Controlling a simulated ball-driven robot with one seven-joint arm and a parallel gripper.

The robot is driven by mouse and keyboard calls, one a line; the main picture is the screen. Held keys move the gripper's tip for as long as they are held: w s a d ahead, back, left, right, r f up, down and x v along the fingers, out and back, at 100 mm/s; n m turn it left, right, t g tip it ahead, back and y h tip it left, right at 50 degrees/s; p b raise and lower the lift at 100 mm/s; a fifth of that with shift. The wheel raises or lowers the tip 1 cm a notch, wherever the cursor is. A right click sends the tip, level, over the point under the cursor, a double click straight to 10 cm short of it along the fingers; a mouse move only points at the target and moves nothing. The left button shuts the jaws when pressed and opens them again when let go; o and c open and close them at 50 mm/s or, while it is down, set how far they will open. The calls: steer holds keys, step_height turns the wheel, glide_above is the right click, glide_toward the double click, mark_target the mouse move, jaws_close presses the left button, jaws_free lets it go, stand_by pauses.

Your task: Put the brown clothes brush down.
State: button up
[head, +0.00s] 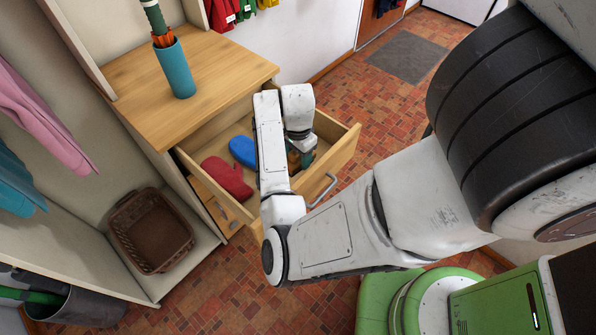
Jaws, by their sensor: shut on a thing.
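My gripper (300,148) reaches down into the open wooden drawer (343,157), near its right end. It is shut on the brown clothes brush, which is mostly hidden behind my arm and gripper. Small brown and teal patches show just below the gripper, too small to make out clearly. I cannot tell whether the brush touches the drawer floor.
A red mitten-like item (227,180) and a blue item (243,151) lie in the drawer, left of my arm. A teal holder (176,70) with an umbrella stands on the wooden top (215,65). A brown basket (150,230) sits at lower left.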

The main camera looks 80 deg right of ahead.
mark_target(298, 170)
step_height(298, 170, down, 5)
steer(key=shift+f, duration=0.2)
steer(key=shift+f+p, duration=0.5)
steer(key=shift+f, duration=0.3)
steer(key=shift+c, duration=1.1)
steer(key=o, duration=1.3)
steer(key=shift+f+b, duration=0.25)
steer(key=shift+b, duration=0.3)
step_height(298, 170, up, 11)
steer(key=shift+r, duration=0.1)
